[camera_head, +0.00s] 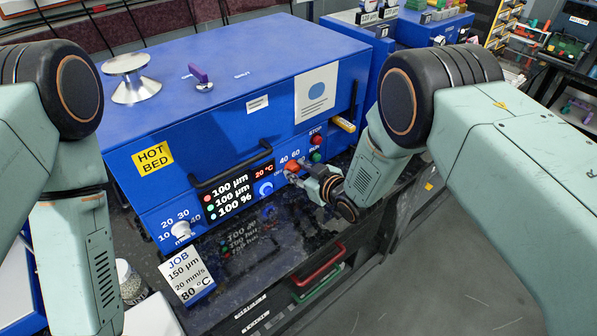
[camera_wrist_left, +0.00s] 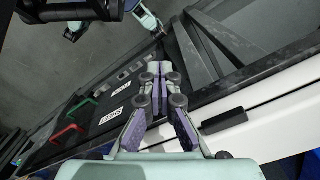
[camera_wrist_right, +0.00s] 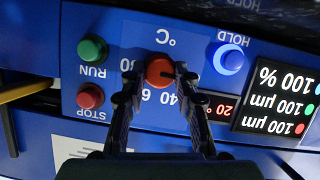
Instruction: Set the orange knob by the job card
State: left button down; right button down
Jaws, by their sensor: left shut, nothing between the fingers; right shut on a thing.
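The orange knob (camera_head: 293,167) is on the blue machine's front panel, beneath the 40 and 60 marks. In the right wrist view, upside down, the knob (camera_wrist_right: 159,71) has a dark line pointing to the picture's right, away from the 80. My right gripper (camera_head: 303,174) is shut on it, with fingers (camera_wrist_right: 157,82) on either side. The job card (camera_head: 187,273) stands at the machine's front left and reads 150 µm, 20 mm/s, 80 °C. The display (camera_head: 238,190) reads 20 °C, 100 µm, 100 µm, 100 %. My left gripper (camera_wrist_left: 153,72) is shut and empty.
Beside the knob are the green RUN button (camera_wrist_right: 92,49), the red STOP button (camera_wrist_right: 90,96) and the lit HOLD button (camera_wrist_right: 228,60). A white mm/s knob (camera_head: 182,230) is at the panel's left. A black handle (camera_head: 232,166) juts out above the display.

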jog(key=shift+d+f+m+g+y+b, duration=0.1)
jog(key=shift+d+m+g+y+b, duration=0.1)
jog(key=shift+m+g+y+b, duration=0.65)
jog(key=shift+m+y+b, duration=0.35)
jog(key=shift+m+y, duration=0.1)
jog(key=shift+m, duration=0.8)
jog(key=c, duration=1)
grip_release()
jog(key=shift+w, duration=0.1)
jog(key=v, duration=1.2)
